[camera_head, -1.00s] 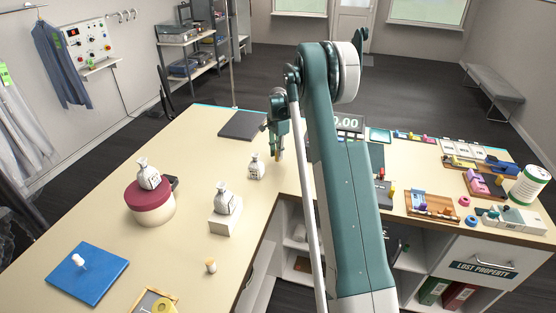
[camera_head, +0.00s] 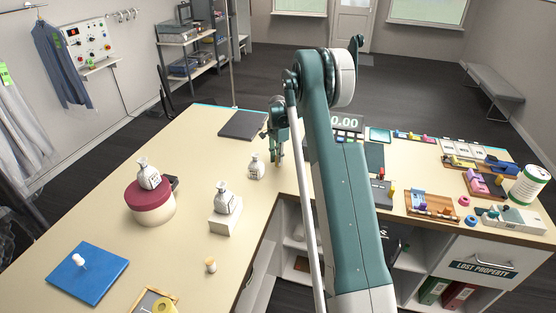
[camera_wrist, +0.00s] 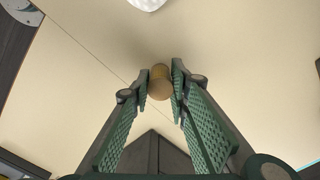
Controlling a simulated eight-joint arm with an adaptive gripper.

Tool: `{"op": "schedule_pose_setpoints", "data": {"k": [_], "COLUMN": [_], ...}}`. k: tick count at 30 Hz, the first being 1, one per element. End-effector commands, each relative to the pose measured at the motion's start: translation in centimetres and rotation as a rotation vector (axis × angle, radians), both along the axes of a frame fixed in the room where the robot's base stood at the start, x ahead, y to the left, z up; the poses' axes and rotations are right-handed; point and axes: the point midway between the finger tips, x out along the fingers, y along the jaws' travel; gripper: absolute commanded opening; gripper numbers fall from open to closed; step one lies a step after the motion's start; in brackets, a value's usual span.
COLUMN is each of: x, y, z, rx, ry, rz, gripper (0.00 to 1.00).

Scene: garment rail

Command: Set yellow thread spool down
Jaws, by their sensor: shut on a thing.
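The yellow thread spool (camera_wrist: 160,84) is between the fingertips of my gripper (camera_wrist: 159,86) in the wrist view, looking small and brownish yellow. My gripper is shut on it. The spool is too small there to make out clearly. I cannot tell whether its underside touches the counter.
A dark pad (camera_head: 242,125) lies behind my gripper. A small spool (camera_head: 211,266) stands near the front.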

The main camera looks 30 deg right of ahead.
Motion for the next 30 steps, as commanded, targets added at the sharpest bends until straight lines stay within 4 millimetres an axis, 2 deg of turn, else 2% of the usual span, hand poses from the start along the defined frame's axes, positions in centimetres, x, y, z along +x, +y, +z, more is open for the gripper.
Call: {"op": "schedule_pose_setpoints", "data": {"k": [2,3,6,22,30], "x": [0.0,0.0,0.0,0.0,0.0], "y": [0.0,0.0,0.0,0.0,0.0], "z": [-0.3,-0.2,-0.2,0.3,3.4], "rx": [0.0,0.0,0.0,0.0,0.0], "ry": [0.0,0.0,0.0,0.0,0.0], "rz": [0.0,0.0,0.0,0.0,0.0], "gripper": [0.11,0.23,0.34,0.34,0.34]}}
